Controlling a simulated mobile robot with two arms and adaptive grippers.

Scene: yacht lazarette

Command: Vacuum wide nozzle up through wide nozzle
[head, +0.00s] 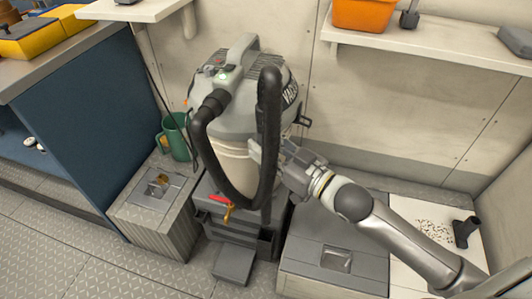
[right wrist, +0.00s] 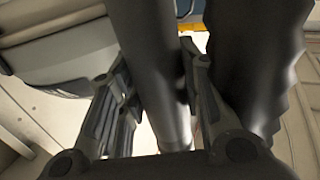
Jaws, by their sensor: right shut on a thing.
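The grey vacuum (head: 235,110) stands in the middle of the head view, with a green light on top. Its black ribbed hose (head: 202,150) loops down and up to a straight dark tube (head: 268,110). My right gripper (head: 272,160) is shut on this tube, which is upright in front of the vacuum. In the right wrist view the tube (right wrist: 155,60) runs between the fingers, with the ribbed hose (right wrist: 255,60) beside it. A small black nozzle (head: 464,231) lies apart on the white panel at right, next to dark specks (head: 436,231). My left gripper is out of view.
A green mug (head: 178,138) stands left of the vacuum on a grey locker (head: 150,215). A red-handled valve (head: 222,199) is below the hose. A shelf (head: 420,48) with an orange bin (head: 362,14) is above. Patterned floor at lower left is clear.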

